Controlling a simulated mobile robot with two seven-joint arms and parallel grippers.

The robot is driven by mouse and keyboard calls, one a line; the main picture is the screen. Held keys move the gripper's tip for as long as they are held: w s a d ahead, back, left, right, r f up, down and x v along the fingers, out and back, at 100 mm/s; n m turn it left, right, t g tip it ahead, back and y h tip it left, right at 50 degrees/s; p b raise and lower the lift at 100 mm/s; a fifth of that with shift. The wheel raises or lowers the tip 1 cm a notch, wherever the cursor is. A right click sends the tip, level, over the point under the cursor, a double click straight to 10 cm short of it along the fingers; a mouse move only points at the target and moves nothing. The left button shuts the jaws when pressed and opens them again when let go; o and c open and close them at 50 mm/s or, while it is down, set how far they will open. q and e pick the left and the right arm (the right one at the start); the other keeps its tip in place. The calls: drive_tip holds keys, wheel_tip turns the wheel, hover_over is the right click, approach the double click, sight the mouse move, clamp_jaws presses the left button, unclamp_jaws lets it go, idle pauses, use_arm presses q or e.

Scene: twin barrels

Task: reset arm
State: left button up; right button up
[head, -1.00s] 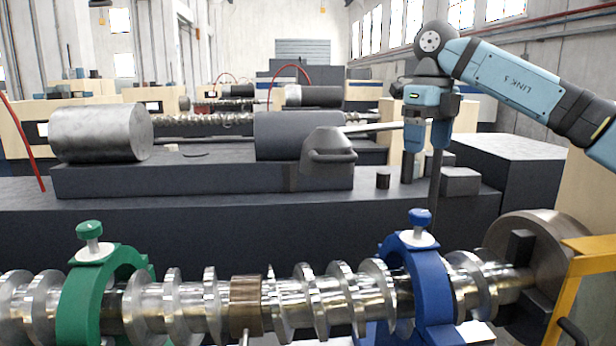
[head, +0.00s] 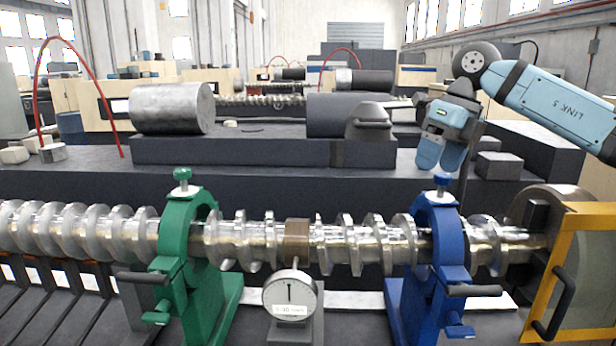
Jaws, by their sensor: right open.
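My right arm comes in from the right edge. Its gripper (head: 440,156) is open and appears empty, with its blue fingers pointing down and slightly left. It hangs just above the blue clamp stand (head: 437,230) in the picture, and I see no contact with it. My left gripper does not show in the head view.
A long shiny screw shaft (head: 345,247) runs across, through the green clamp stand (head: 190,230) and the blue one. A dial gauge (head: 290,292) stands before it. A yellow-framed guard (head: 566,280) is at right. A metal cylinder (head: 172,108) lies behind.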

drive_tip(key=a+f+n+g+y, duration=0.1)
drive_tip(key=a+f+y, duration=0.3)
drive_tip(key=a+f, duration=0.4)
drive_tip(key=s+a+f+m+t+y, duration=0.15)
drive_tip(key=s+a+m+y, duration=0.5)
drive_tip(key=a+y, duration=0.8)
drive_tip(key=s+d+f+m+t+h, duration=0.3)
drive_tip(key=d+f+m+t+h, duration=0.6)
drive_tip(key=m, duration=0.6)
drive_tip(key=s+d+f+m+t+h, duration=0.3)
drive_tip(key=d+f+m+t+h, duration=0.6)
drive_tip(key=m, duration=0.6)
drive_tip(key=s+d+f+m+g+h, duration=0.2)
drive_tip(key=s+d+f+g, duration=0.2)
drive_tip(key=s+f+g, duration=0.7)
drive_tip(key=s+d+f+m+g+h, duration=0.1)
drive_tip(key=s+d+f+m+g, duration=0.45)
drive_tip(key=s, duration=0.95)
drive_tip(key=w+a+f+n+t+y, duration=0.1)
drive_tip(key=w+a+f+t, duration=0.2)
drive_tip(key=f, duration=0.4)
drive_tip(key=w+a+f+n+t+y, duration=0.1)
drive_tip(key=w+a+f+n+t, duration=0.1)
drive_tip(key=a+f+t, duration=0.3)
wheel_tip(320, 180, down, 2)
drive_tip(key=shift+w+a+f+n+t+y+p, duration=0.15)
drive_tip(key=shift+w+n+t+y+p, duration=0.25)
drive_tip(key=shift+w, duration=0.3)
